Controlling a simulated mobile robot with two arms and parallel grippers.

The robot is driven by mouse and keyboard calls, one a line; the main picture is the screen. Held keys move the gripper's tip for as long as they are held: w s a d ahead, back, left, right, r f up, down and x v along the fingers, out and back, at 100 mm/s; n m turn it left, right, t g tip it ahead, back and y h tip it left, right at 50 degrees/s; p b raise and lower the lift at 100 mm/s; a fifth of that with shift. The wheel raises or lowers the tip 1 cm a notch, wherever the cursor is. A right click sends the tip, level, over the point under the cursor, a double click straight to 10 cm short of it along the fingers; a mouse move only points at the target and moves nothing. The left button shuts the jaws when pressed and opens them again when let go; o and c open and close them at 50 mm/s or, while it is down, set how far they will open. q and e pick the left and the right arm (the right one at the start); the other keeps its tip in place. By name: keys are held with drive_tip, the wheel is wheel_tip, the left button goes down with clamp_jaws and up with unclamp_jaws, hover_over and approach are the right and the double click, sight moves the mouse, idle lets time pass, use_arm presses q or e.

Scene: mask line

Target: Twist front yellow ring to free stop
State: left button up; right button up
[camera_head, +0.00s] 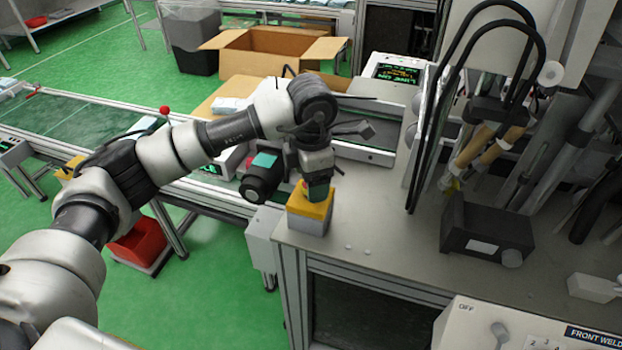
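A yellow-topped grey box (309,212) stands on the front left corner of the grey bench. My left arm reaches in from the left, and my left gripper (316,188) points down right over the top of this box. The gripper covers most of the top, and only a trace of red shows beside the fingers. I cannot make out a ring or the gap between the fingertips. Whether the gripper touches the box is unclear. My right gripper is not in view.
The grey bench (370,230) is mostly clear right of the box. A black box (486,232) and upright machinery stand farther right. A labelled control panel (530,325) is at bottom right. A conveyor (80,110) and an open cardboard box (265,62) lie behind.

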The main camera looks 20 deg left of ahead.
use_arm(q)
wheel_tip(320, 180, up, 10)
drive_tip(key=b, duration=0.1)
drive_tip(key=shift+s, duration=0.1)
idle(0.4)
